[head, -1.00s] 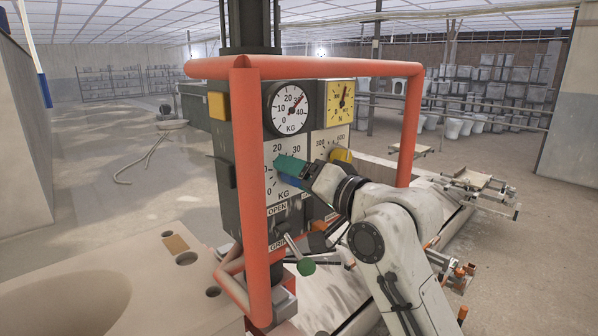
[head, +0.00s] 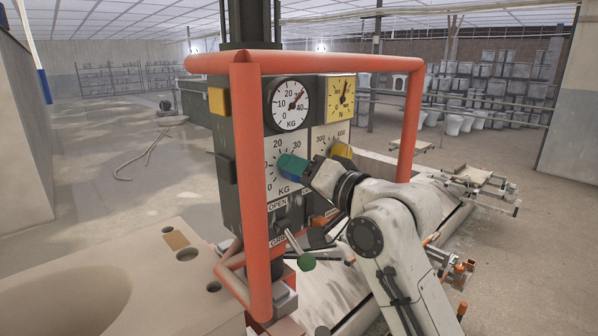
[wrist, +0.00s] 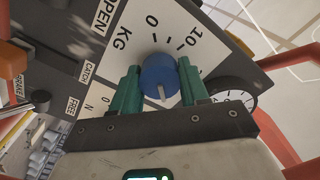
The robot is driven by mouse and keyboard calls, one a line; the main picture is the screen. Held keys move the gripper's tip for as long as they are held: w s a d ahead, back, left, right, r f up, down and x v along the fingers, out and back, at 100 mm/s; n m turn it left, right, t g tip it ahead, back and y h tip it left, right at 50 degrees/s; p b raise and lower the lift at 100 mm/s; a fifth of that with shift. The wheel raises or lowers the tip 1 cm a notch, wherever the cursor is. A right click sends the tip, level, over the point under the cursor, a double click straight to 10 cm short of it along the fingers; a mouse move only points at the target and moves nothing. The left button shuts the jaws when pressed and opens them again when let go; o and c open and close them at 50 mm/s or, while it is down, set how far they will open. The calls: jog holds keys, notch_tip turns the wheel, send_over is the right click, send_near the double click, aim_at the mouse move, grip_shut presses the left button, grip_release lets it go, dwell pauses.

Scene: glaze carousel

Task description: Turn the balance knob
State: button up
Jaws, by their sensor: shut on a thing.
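The balance knob (wrist: 158,75) is blue and round with a white pointer mark, on a white KG scale plate (wrist: 185,45) in the wrist view. My gripper (wrist: 159,68) has its two green fingers on either side of the knob, shut on it. The pointer mark faces the bottom of the wrist picture. In the head view my gripper (head: 292,165) is at the KG scale plate (head: 272,150) on the dark panel, and its fingers hide most of the knob.
An orange tube frame (head: 249,190) stands before the panel, close left of my gripper. A yellow dial (head: 341,98) and a yellow knob (head: 341,150) are to the right. A lever with a green ball (head: 306,262) sticks out below. A beige block (head: 110,275) fills the lower left.

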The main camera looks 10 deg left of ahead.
jog(key=shift+f+n, duration=0.15)
jog(key=shift+n, duration=0.15)
jog(key=n+b, duration=0.2)
jog(key=shift+b, duration=0.3)
jog(key=shift+n+b, duration=0.9)
jog(key=shift+n, duration=0.7)
jog(key=o, duration=1.1)
jog(key=shift+c, duration=0.2)
jog(key=b+v, duration=0.2)
jog(key=v, duration=0.9)
jog(key=shift+b, duration=0.3)
